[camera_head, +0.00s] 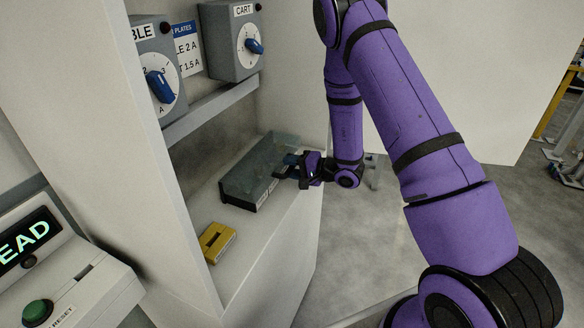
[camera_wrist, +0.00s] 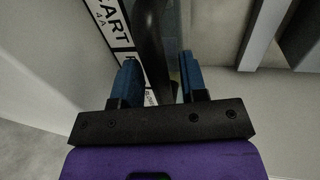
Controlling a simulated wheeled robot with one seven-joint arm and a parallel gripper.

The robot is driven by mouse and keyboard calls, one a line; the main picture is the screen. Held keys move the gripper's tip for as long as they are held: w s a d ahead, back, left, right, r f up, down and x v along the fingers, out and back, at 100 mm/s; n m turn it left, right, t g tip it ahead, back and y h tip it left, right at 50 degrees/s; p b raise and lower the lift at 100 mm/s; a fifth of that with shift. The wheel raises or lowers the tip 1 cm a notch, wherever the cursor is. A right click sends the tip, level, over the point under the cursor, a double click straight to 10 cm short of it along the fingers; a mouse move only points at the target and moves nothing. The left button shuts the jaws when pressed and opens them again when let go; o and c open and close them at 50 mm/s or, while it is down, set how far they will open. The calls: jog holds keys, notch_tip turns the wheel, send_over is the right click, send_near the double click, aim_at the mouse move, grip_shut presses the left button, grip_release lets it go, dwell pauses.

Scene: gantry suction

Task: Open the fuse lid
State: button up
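The fuse box (camera_head: 240,190) is a low dark case on the shelf, with a smoky see-through lid (camera_head: 268,155) that looks closed. My gripper (camera_head: 287,168) is at the box's right end, by its labelled front edge. In the wrist view my gripper (camera_wrist: 158,65) has its two blue fingers apart. A dark curved bar (camera_wrist: 150,45), perhaps the lid's handle, runs between them with gaps visible on both sides. A white label (camera_wrist: 112,25) reading "CART 4A" lies beside it. Contact with the lid cannot be told.
A yellow block (camera_head: 216,241) lies on the shelf nearer the front. Two grey dial boxes, one marked CART (camera_head: 233,40), are mounted above on a rail (camera_head: 210,112). The cabinet's side wall (camera_head: 160,150) stands at left. A console with a green button (camera_head: 37,312) is lower left.

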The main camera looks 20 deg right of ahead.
grip_shut()
